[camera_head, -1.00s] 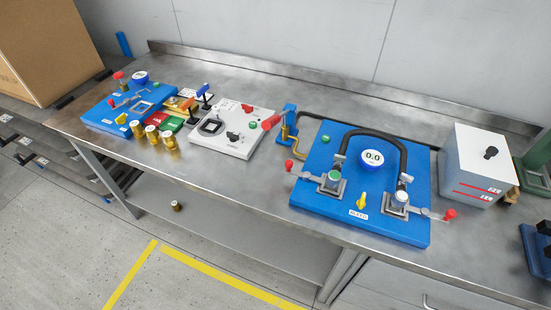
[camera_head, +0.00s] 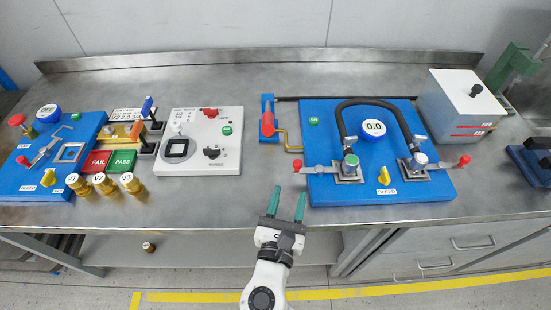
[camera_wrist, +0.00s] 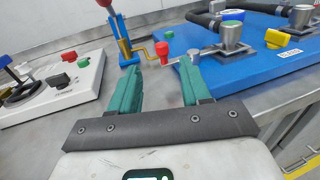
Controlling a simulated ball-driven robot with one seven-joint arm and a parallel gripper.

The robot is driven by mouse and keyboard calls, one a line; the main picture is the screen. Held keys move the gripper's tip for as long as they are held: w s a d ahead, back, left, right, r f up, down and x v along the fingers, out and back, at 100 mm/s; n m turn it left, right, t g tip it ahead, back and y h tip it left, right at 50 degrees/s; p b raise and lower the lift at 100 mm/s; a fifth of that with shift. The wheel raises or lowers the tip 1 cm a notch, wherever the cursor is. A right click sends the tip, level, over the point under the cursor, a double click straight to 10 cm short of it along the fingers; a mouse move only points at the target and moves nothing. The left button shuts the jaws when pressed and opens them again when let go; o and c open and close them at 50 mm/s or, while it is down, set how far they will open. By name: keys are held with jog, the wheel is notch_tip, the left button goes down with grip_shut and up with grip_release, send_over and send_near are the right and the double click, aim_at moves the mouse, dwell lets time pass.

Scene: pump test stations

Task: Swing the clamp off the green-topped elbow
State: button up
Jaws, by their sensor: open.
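The green-topped elbow (camera_head: 351,160) stands on the left of the blue pump board (camera_head: 440,190), at the left end of a black hose. Its clamp (camera_head: 318,169) is a grey lever at the elbow's base, reaching left past the board's edge to a red knob (camera_head: 297,165). In the wrist view the green-topped elbow (camera_wrist: 232,16) is at upper right, with the red knob (camera_wrist: 162,48) ahead of the fingers. My gripper (camera_head: 287,193) is open and empty, in front of the knob and apart from it. Its green fingers (camera_wrist: 158,68) point toward the knob.
A white-topped elbow (camera_head: 417,160) with its own red-knobbed clamp is to the right, with a yellow valve (camera_head: 383,175) between. A blue stand (camera_head: 267,105) with a red handle and yellow pipe is behind my gripper. A white switch panel (camera_head: 225,150) is left. Bare bench lies between.

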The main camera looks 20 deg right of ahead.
aim_at(297, 166)
jog(key=p+x, duration=0.1)
jog(key=x, duration=0.9)
jog(key=shift+w+d+r, duration=0.1)
jog(key=shift+w+d, duration=0.1)
jog(key=shift+w, duration=0.05)
grip_shut()
